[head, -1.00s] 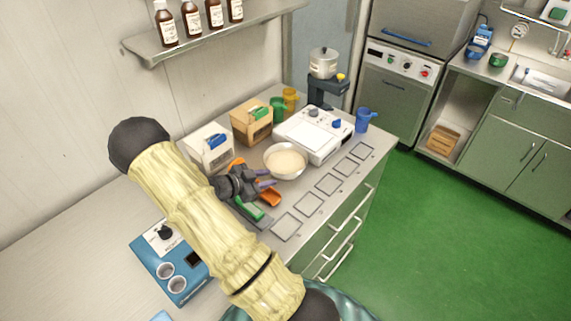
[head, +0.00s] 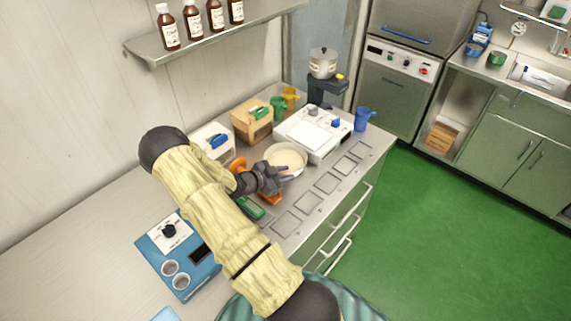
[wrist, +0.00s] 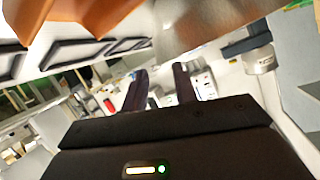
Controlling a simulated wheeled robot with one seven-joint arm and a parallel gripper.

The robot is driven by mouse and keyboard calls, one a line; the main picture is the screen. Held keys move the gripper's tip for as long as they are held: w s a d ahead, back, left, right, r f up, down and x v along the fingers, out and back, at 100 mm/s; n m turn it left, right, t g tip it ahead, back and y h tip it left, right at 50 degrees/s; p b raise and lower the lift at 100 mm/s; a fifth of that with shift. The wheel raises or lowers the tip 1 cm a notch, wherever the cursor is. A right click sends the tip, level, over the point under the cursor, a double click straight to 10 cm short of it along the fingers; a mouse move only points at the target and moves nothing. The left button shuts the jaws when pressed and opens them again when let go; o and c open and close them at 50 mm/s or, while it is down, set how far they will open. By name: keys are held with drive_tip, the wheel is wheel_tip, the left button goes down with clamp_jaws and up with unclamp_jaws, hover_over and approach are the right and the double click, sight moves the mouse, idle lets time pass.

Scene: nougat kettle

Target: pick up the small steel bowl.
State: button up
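A small pale bowl (head: 288,155), apparently the steel bowl, stands on the counter and holds a cream-coloured content. My gripper (head: 284,174) is at its near side, with the purple fingertips at or just in front of the near rim; I cannot tell whether they touch it. In the wrist view my gripper (wrist: 160,78) has its two dark fingers apart with nothing held between them. A blurred, brushed-metal curved surface (wrist: 195,22), probably the bowl, is close above the fingers. My arm and gripper hide part of the counter just before the bowl.
An orange scoop (head: 270,198) lies just below my gripper. A white scale (head: 312,135) stands behind the bowl to the right. A cardboard box (head: 250,122) and a white box (head: 213,142) stand behind left. Flat framed squares (head: 287,225) line the counter's front edge.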

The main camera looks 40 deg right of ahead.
sight(293, 173)
drive_tip(key=p+x, duration=0.2)
drive_tip(key=x, duration=0.2)
drive_tip(key=shift+f, duration=0.1)
idle(0.4)
clamp_jaws()
drive_tip(key=shift+a, duration=0.1)
idle(1.2)
